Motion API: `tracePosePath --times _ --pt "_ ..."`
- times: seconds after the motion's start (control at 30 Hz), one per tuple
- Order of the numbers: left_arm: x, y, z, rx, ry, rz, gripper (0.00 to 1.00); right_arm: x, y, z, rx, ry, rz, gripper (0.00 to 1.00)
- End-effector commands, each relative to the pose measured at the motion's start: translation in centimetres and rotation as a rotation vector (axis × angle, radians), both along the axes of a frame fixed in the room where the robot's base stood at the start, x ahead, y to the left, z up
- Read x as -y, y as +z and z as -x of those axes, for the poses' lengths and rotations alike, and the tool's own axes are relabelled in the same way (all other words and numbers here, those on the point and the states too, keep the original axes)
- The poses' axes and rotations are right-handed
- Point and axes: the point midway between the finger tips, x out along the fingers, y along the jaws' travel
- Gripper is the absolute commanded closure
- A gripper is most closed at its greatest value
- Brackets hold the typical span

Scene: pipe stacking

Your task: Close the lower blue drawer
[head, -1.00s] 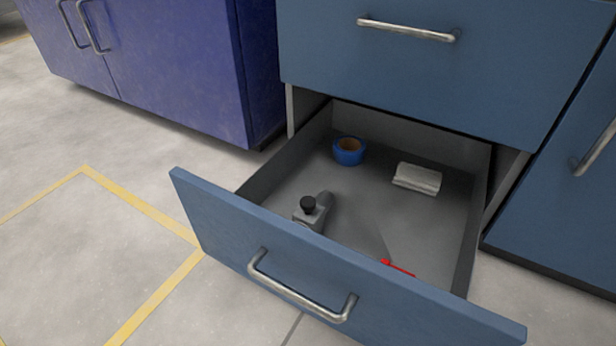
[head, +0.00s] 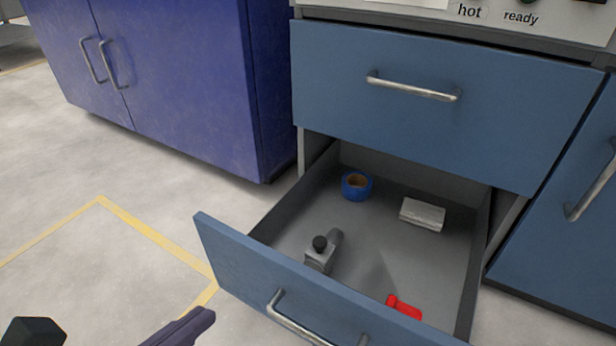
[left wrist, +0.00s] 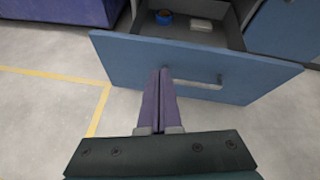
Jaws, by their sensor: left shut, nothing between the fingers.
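The lower blue drawer (head: 245,268) stands pulled far out of its cabinet, its metal handle (head: 300,322) on the front face. In the left wrist view the drawer front (left wrist: 130,62) faces me, with the handle (left wrist: 200,83) just right of the fingertips. My left gripper (left wrist: 162,73) is shut and empty, its purple fingers together before the drawer front; contact cannot be told. My right gripper is not in view.
Inside the drawer lie blue tape (head: 356,187), a white block (head: 422,214), a grey fitting with a black knob (head: 320,254) and a red-handled thing (head: 404,306). The upper drawer (head: 430,130) is shut. A purple cabinet (head: 190,85) stands left. Floor at left is clear.

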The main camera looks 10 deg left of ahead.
Motion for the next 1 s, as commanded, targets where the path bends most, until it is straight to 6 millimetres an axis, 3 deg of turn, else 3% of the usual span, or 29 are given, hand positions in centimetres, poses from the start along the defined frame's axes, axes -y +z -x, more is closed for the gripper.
tracePosePath --times 0.1,0.23,0.67,0.8,1.0 --pt "0.1 -1.1 1.0 0.014 -0.162 -0.146 1.00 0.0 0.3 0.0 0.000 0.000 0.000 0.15" --pt "0.5 -2.1 0.2 0.018 -0.182 -0.162 1.00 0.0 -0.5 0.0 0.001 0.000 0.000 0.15" --pt "3.1 -6.6 -6.9 0.020 -0.176 -0.155 1.00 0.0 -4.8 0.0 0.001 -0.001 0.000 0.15" --pt "3.9 -6.3 -9.0 0.019 -0.176 -0.155 1.00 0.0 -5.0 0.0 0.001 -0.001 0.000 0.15" --pt "4.4 -6.2 -10.4 0.017 -0.175 -0.155 1.00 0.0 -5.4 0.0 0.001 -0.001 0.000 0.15"
